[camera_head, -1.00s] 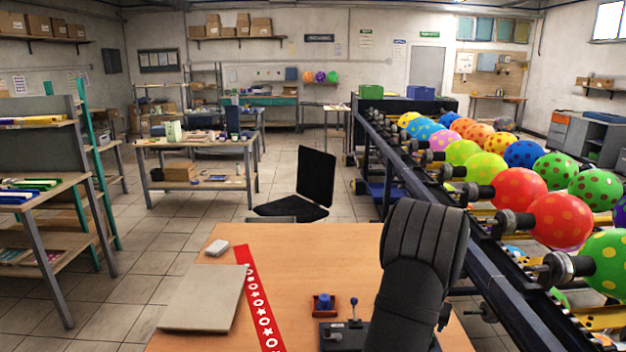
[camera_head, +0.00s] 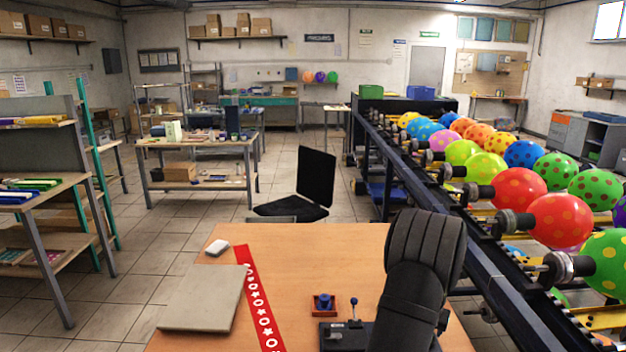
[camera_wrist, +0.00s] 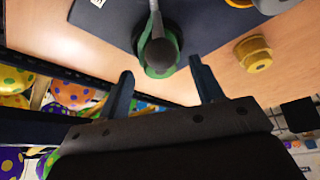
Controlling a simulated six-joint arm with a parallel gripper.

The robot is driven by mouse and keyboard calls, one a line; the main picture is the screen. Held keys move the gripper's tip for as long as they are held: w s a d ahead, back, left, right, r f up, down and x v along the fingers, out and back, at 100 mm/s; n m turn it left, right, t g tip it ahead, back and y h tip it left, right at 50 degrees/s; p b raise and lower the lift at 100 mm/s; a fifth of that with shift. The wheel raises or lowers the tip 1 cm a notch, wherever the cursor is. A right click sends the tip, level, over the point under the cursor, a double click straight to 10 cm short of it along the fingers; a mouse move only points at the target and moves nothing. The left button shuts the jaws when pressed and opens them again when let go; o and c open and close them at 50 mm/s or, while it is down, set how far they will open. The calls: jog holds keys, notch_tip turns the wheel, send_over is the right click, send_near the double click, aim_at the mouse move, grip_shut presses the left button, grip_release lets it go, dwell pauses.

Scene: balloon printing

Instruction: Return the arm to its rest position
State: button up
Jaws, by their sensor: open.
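My arm stands at the right side of the wooden table (camera_head: 300,250) in the head view, bent over at its top; its gripper end is hidden there. In the wrist view my gripper (camera_wrist: 160,80) is open, with two dark fingers spread apart and nothing seen held between them. A green and dark round-ended part (camera_wrist: 158,52) on a dark plate (camera_wrist: 110,22) shows beyond the fingers; I cannot tell whether anything touches it. A yellow spool-like piece (camera_wrist: 254,54) is on the wooden surface to the right of the fingers.
On the table are a grey flat slab (camera_head: 203,298), a red patterned strip (camera_head: 258,305), a small white block (camera_head: 217,247) and a red-and-blue piece (camera_head: 323,304). The conveyor with dotted balloons (camera_head: 560,220) runs close along the right. A black chair (camera_head: 316,178) stands behind the table.

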jog(key=v, duration=1.7)
jog(key=x, duration=1.7)
jog(key=shift+f, duration=0.2)
notch_tip(320, 180, up, 5)
jog(key=shift+w+d+f, duration=0.1)
jog(key=shift+w, duration=0.05)
jog(key=shift+r, duration=0.25)
